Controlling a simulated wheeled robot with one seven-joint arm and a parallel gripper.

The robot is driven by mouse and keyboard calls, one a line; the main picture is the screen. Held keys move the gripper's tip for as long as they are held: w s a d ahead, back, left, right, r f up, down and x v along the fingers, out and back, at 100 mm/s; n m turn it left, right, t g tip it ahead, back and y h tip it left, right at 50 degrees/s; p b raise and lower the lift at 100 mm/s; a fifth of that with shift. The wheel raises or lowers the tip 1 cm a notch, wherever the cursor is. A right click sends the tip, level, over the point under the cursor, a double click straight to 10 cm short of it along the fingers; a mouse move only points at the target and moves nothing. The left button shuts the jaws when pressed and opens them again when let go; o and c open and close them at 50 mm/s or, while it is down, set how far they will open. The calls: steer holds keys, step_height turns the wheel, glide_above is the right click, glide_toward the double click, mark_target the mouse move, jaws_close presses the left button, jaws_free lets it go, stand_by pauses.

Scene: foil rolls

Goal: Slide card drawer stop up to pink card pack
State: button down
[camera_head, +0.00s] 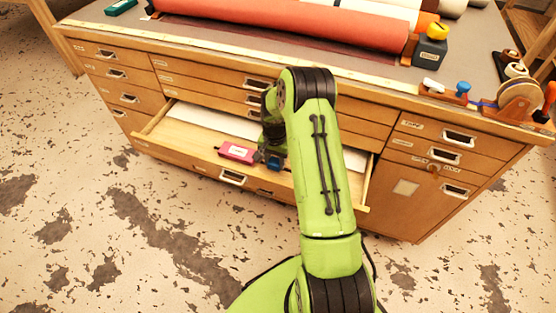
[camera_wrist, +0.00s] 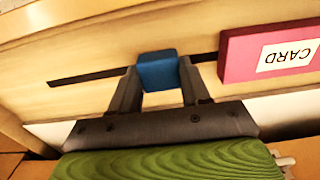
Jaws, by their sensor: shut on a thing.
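The blue drawer stop (camera_wrist: 157,70) sits on a dark slot (camera_wrist: 82,77) in the pale wooden drawer floor. My gripper (camera_wrist: 158,85) is shut on it, with one finger on each side; the gripper also shows in the head view (camera_head: 268,155). The pink card pack (camera_wrist: 270,52), with a white "CARD" label, lies beside the stop, to its right in the wrist view. A short gap with bare slot shows between them. In the head view the pink pack (camera_head: 237,151) is left of the blue stop (camera_head: 274,163), which is partly hidden by my gripper.
The open drawer (camera_head: 190,151) juts from the wooden cabinet (camera_head: 410,200), with a white sheet (camera_head: 205,121) at its back.

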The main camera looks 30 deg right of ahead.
mark_target(275, 161)
steer(key=c, duration=0.5)
jaws_free()
step_height(275, 161, up, 16)
steer(key=p, duration=0.5)
steer(key=shift+f, duration=0.1)
steer(key=shift+c, duration=0.5)
